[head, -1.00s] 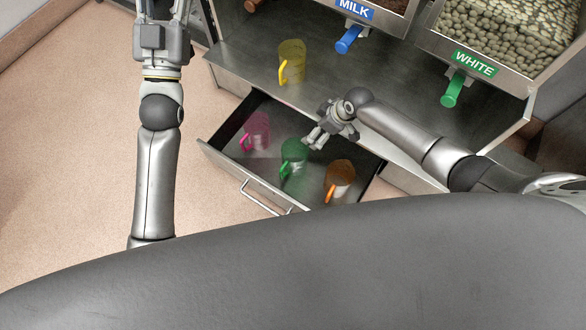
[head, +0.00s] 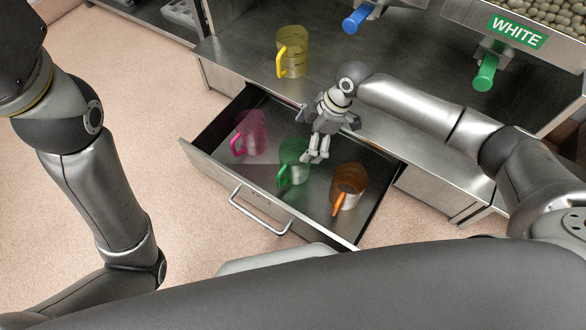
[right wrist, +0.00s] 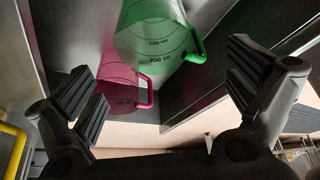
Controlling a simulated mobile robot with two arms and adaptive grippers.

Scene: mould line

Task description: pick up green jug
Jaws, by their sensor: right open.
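The green jug (head: 293,163) stands in the open drawer, between the pink jug (head: 250,134) and the orange jug (head: 348,187). Its handle is on its lower left side in the head view. My right gripper (head: 317,155) is open and empty, above the drawer just beside the green jug. In the right wrist view, the green jug (right wrist: 158,38) shows beyond the open fingers, between them and toward the top, with the pink jug (right wrist: 122,88) beside it. My left arm is at the left of the head view; its gripper is out of the frame.
The steel drawer (head: 216,167) is pulled out and has a bar handle (head: 262,209). A yellow jug (head: 292,52) stands on the steel counter above. Dispensers with a blue tap (head: 356,19) and a green tap (head: 484,72) hang over the counter.

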